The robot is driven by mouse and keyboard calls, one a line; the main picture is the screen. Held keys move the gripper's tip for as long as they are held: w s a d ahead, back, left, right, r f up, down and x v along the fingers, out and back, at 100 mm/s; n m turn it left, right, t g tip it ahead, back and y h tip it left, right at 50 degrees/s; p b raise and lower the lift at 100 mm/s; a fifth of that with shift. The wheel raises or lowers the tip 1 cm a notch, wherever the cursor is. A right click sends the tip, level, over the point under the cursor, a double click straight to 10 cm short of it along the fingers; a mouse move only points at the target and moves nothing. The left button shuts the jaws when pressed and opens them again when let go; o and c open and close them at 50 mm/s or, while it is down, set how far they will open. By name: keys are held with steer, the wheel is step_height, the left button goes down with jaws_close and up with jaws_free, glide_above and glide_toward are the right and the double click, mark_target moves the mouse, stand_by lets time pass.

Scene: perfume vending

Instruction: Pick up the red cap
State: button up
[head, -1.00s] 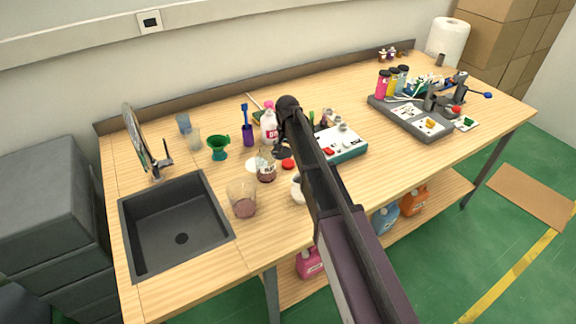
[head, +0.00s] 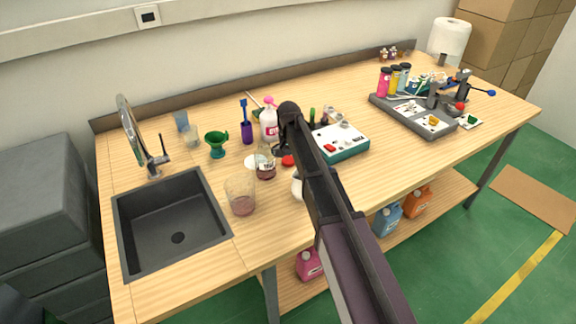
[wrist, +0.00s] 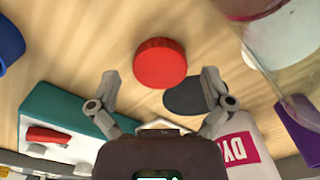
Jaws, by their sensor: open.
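The red cap (head: 288,160) lies flat on the wooden table, just left of my arm in the head view. In the wrist view the red cap (wrist: 160,63) is a ribbed red disc near the upper middle, ahead of my fingertips and between their lines. My gripper (wrist: 159,84) is open and empty, with one finger on each side and the cap apart from both. In the head view my gripper (head: 280,150) is small and dark beside the cap, its fingers partly hidden by my own arm.
A glass jar (head: 265,168), a beaker (head: 240,195) and a white bottle (head: 269,122) stand left of the cap. A teal-sided device (head: 343,143) is on the right. In the wrist view, a dark rounded piece (wrist: 188,97) lies beside the cap near the right finger.

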steer(key=shift+f, duration=0.3)
stand_by(0.4)
steer(key=c, duration=0.7)
